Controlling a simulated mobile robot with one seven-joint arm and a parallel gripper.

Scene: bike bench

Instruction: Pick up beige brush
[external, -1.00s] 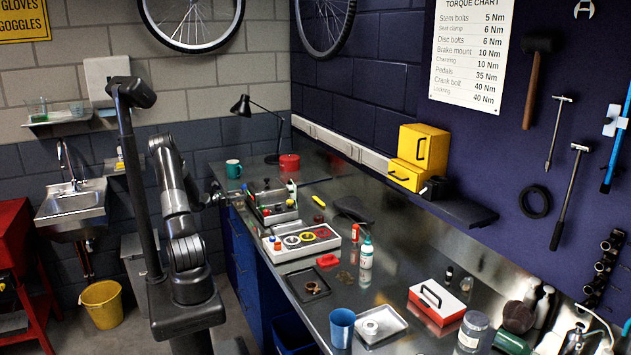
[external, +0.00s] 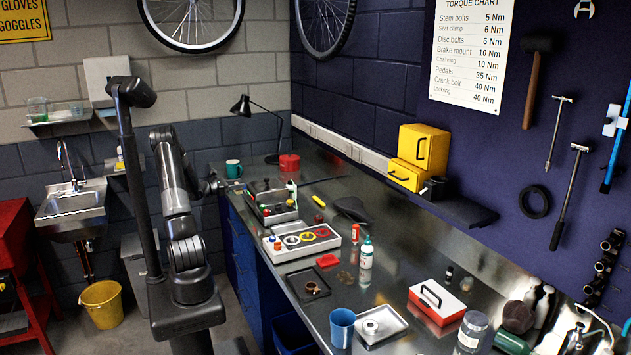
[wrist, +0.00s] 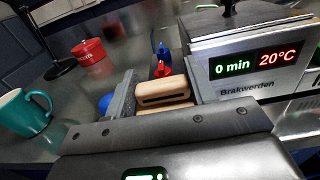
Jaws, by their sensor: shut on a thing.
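The beige brush (wrist: 165,92) shows in the wrist view as a light wooden block with a dark slot, between the two fingers of my gripper (wrist: 160,84). The fingers are shut on it. Its lower part is hidden by the gripper body, and I cannot see bristles. In the external view my gripper (external: 213,184) is small, at the left edge of the bench near the boxy metal device. The brush cannot be made out there.
The metal device with a lit display (wrist: 255,66) stands close on the right. A teal mug (wrist: 24,112) and a red pot (wrist: 89,51) stand to the left. Red and blue-capped bottles (wrist: 163,62) are just beyond the brush. Bare bench lies between mug and pot.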

